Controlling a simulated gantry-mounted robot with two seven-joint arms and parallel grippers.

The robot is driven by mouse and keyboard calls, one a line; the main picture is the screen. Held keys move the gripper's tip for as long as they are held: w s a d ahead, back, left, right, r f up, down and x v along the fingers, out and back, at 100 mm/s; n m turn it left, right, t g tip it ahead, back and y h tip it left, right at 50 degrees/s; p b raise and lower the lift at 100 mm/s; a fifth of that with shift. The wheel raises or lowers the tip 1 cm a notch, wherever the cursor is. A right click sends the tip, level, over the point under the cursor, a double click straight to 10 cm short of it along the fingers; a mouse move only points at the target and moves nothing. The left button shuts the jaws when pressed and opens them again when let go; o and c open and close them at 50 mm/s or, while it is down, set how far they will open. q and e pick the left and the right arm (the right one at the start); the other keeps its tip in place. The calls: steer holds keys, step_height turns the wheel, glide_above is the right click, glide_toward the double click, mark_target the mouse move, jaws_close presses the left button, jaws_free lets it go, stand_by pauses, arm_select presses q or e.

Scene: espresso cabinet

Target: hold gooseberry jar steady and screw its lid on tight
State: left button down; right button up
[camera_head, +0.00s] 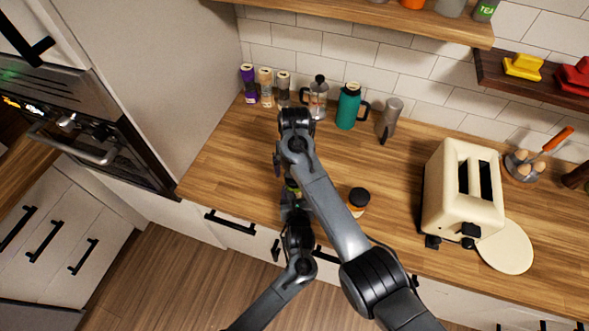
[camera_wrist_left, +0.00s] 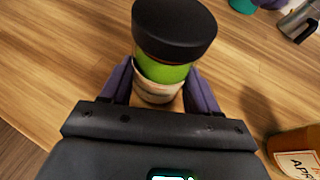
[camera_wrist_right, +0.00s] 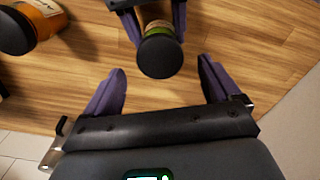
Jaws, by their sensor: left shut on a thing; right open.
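The gooseberry jar (camera_wrist_left: 165,75) holds green contents and has a pale label. Its black lid (camera_wrist_left: 174,30) sits on top; I cannot tell how tight it is. My left gripper (camera_wrist_left: 160,85) is shut around the jar's body from the near side. In the head view the jar (camera_head: 292,187) shows only in part, hidden by my arms. In the right wrist view the lid (camera_wrist_right: 160,54) is ahead of my right gripper (camera_wrist_right: 162,66), which is open and empty, its fingers spread wider than the lid and not touching it.
An orange jar with a black lid, its label starting "APR" (camera_wrist_left: 297,150), stands to the right on the wooden counter (camera_head: 235,155). A cream toaster (camera_head: 461,190) and round board (camera_head: 505,247) are further right.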

steer(key=shift+c, duration=0.5)
steer(key=shift+s+a+r+m, duration=0.1)
steer(key=shift+m, duration=0.2)
steer(key=shift+s+a+r, duration=0.1)
steer(key=shift+a+r, duration=0.1)
steer(key=shift+r, duration=1)
steer(key=shift+w+d+r, duration=0.2)
steer(key=shift+d+r, duration=0.1)
steer(key=shift+r, duration=0.2)
steer(key=shift+f, duration=0.1)
steer(key=shift+f, duration=3.95)
